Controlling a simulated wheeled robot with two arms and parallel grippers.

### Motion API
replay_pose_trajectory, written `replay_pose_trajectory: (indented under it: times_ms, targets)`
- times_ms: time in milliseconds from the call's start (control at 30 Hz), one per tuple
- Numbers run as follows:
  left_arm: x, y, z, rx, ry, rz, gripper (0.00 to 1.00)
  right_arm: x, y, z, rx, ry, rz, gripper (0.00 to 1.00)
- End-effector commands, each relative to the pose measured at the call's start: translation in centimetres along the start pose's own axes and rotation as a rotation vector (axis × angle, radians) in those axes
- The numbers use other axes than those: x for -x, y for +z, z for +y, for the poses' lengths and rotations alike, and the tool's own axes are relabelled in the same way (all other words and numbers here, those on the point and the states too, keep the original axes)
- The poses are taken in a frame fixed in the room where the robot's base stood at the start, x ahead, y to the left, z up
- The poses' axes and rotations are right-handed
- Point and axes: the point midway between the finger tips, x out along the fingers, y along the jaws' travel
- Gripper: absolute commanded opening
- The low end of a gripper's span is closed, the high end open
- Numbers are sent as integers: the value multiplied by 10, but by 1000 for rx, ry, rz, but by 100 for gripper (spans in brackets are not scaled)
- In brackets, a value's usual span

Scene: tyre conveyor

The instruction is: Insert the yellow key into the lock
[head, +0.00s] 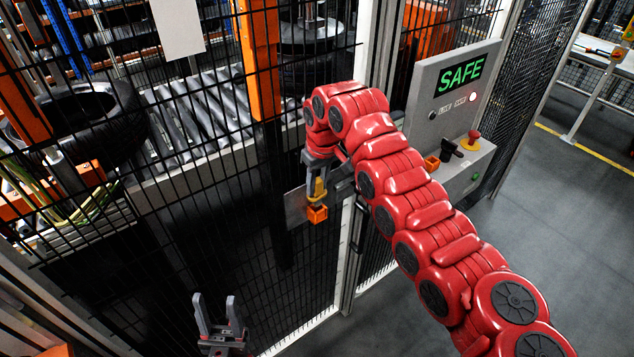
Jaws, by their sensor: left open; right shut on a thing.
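My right gripper (317,172), at the end of the red arm, points down in front of the mesh gate. It is shut on the yellow key (319,189), which hangs upright below the fingers. An orange block (317,213) shows directly under the key, in front of a grey plate (295,207) at the gate's edge. I cannot tell whether the block is part of the key or of the lock, or whether the key is inserted. My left gripper (219,308) is open and empty at the bottom, with its fingers pointing up, well apart from the key.
A grey control box (452,115) with a green SAFE screen (460,75) stands right of the gate. It has a red button (473,138) and a small orange part (432,163). Behind the mesh are a roller conveyor (190,115) and tyres (90,120). Floor (560,240) is clear at right.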

Motion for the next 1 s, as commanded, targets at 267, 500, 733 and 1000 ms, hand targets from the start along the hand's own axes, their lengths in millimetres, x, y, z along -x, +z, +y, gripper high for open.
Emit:
replay_pose_trajectory:
  times_ms: [267, 500, 733, 1000]
  targets:
    - [15, 2, 1, 0, 0, 0, 50, -18, 3, 0, 0, 0, 0, 0]
    - [26, 4, 1, 0, 0, 0, 50, -31, 5, 0, 0, -1, 0, 0]
    - [32, 5, 2, 0, 0, 0, 50, -37, 6, 0, 0, -1, 0, 0]
    - [32, 5, 2, 0, 0, 0, 50, -37, 6, 0, 0, 0, 0, 0]
